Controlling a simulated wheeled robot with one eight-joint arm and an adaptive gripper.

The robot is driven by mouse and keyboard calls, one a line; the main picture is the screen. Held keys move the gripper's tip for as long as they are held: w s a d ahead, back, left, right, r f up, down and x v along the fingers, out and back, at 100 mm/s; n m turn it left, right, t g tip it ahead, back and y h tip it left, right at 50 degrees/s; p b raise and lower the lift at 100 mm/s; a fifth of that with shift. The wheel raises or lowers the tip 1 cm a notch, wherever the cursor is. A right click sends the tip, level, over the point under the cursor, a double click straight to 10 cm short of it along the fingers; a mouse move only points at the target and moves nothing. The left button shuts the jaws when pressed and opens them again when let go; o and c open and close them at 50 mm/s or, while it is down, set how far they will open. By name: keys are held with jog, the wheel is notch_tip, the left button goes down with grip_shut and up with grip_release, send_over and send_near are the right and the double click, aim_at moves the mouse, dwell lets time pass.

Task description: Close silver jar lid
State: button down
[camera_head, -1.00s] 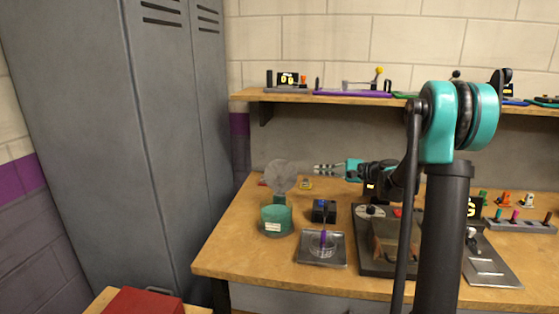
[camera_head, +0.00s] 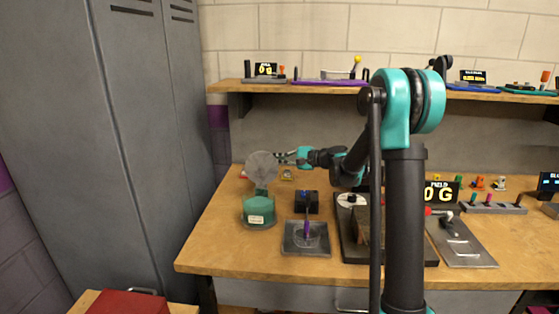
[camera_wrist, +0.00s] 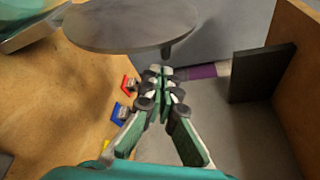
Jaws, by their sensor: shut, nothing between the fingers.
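The jar (camera_head: 259,211) is a green container with a white label at the left of the workbench. Its round silver lid (camera_head: 263,166) stands raised, tilted up above the jar's back. In the wrist view the lid (camera_wrist: 130,24) is a large grey disc at the top, with part of the green jar (camera_wrist: 22,22) at the upper left corner. My gripper (camera_head: 281,158) is shut and empty, with its tips close to the right edge of the lid. In the wrist view my gripper (camera_wrist: 160,72) points toward the area just below the lid; whether it touches the lid I cannot tell.
A dark box with a blue button (camera_head: 307,202) and a metal plate with a purple stick (camera_head: 306,238) stand right of the jar. A shelf (camera_head: 340,87) runs along the wall above.

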aim_at(273, 160)
jog(key=shift+s+r, duration=0.25)
jog(key=shift+s, duration=0.2)
jog(key=s+r+n, duration=0.1)
jog(key=s, duration=0.1)
jog(key=s+n+t+y, duration=0.1)
jog(key=s+n, duration=0.1)
jog(key=s, duration=0.1)
jog(key=s+r+n, duration=0.1)
jog(key=s+n, duration=0.1)
jog(key=shift+s+a+r+t+y, duration=0.1)
jog(key=shift+s+r+t+y, duration=0.15)
jog(key=shift+r+t+y, duration=0.15)
jog(key=shift+s+a+f, duration=0.1)
jog(key=shift+s+f, duration=0.15)
jog(key=shift+s, duration=0.7)
jog(key=shift+s+f, duration=0.25)
jog(key=shift+s, duration=0.8)
